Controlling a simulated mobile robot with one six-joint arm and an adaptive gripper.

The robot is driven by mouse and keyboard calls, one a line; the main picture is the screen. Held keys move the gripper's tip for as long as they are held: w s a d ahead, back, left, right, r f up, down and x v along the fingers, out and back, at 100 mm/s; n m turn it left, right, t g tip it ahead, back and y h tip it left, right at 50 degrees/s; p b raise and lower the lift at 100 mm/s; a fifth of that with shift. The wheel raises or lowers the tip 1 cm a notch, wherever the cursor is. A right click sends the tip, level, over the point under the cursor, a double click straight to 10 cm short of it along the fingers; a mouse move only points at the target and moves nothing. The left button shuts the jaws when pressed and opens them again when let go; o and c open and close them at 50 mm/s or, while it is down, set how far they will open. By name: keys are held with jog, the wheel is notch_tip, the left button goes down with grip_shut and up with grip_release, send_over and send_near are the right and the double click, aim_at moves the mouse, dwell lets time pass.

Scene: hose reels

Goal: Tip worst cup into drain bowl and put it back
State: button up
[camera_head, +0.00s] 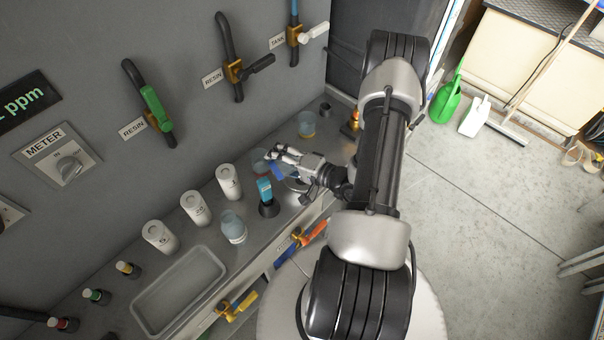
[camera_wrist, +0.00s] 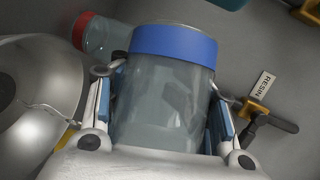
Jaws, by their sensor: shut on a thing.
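My gripper (camera_head: 284,158) is shut on a clear cup with a blue band (camera_head: 277,171), held above the counter. In the wrist view this blue-banded cup (camera_wrist: 165,95) sits between both fingers. It is turned well over compared with the red-banded cup (camera_wrist: 105,35) behind it. I cannot tell whether liquid is in it. A shiny metal bowl (camera_wrist: 35,95), which looks like the drain bowl, fills the left of the wrist view. In the head view my gripper mostly hides it. Other clear cups stand on the counter: one with an orange band (camera_head: 306,126) and one with a pale band (camera_head: 232,227).
A blue pen-like tester (camera_head: 265,188) stands in a black holder near my gripper. Several white canisters (camera_head: 195,207), a clear tray (camera_head: 180,290) and small bottles (camera_head: 128,269) line the counter. Valves and pipes (camera_head: 236,70) stick out from the wall. Open floor lies right.

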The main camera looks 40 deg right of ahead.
jog(key=shift+d+f+b, duration=0.1)
jog(key=shift+f+b, duration=0.3)
jog(key=shift+f, duration=0.2)
jog(key=shift+d+f+m+b, duration=0.1)
jog(key=shift+f+m+b, duration=0.2)
jog(key=shift+m, duration=0.2)
jog(key=shift+d+m+t+y, duration=0.15)
jog(key=shift+m+t+y, duration=0.35)
jog(key=shift+w+r+b, duration=0.1)
jog(key=shift+b, duration=0.2)
jog(key=shift+m, duration=0.3)
